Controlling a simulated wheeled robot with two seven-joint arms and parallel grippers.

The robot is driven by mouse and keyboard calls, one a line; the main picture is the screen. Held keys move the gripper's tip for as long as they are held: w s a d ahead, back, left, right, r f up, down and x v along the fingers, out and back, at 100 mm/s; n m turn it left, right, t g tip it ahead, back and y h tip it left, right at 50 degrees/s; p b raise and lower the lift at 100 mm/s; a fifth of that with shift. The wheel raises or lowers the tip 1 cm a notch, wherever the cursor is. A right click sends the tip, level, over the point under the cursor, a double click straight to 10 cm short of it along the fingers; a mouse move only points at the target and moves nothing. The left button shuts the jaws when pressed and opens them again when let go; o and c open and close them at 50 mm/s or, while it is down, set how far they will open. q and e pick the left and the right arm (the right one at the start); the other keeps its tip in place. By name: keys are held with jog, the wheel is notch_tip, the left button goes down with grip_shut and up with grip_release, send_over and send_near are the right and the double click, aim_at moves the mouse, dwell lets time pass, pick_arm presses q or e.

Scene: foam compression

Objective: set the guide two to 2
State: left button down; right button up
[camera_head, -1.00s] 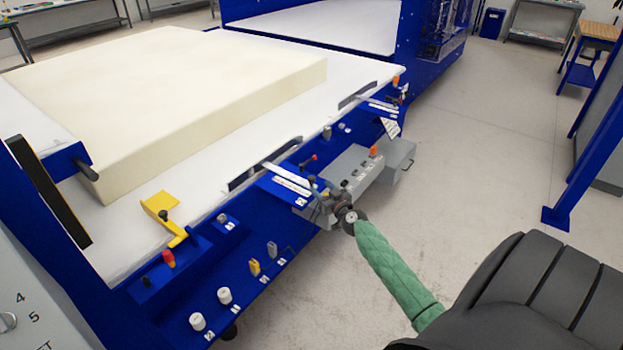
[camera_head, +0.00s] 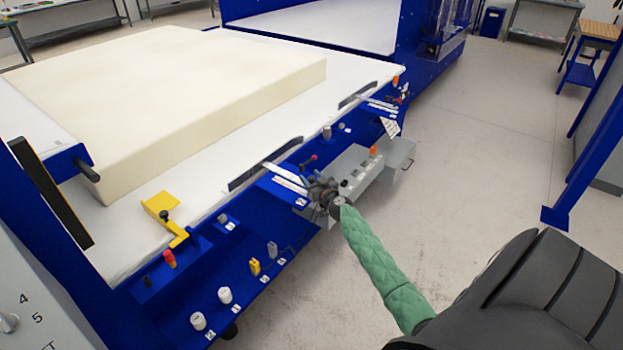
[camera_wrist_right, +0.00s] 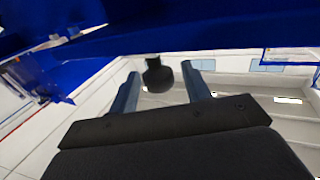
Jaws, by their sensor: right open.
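Two guides with white scales sit on the machine's blue edge: a nearer guide (camera_head: 285,178) and a farther guide (camera_head: 378,106). I cannot read which is guide two. My right gripper (camera_head: 318,188) is at the outer end of the nearer guide. In the right wrist view the gripper (camera_wrist_right: 160,88) is open, its two fingers on either side of a dark knob (camera_wrist_right: 158,76), with gaps on both sides. The gripper covers part of the nearer guide's end in the head view. My left gripper does not show.
A large cream foam block (camera_head: 190,90) lies on the white table. A red-tipped lever (camera_head: 311,158) and a grey control box (camera_head: 355,170) are close to my gripper. A yellow bracket (camera_head: 165,215) and several knobs line the front edge.

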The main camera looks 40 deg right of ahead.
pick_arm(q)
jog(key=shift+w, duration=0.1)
pick_arm(e)
jog(key=shift+c, duration=0.2)
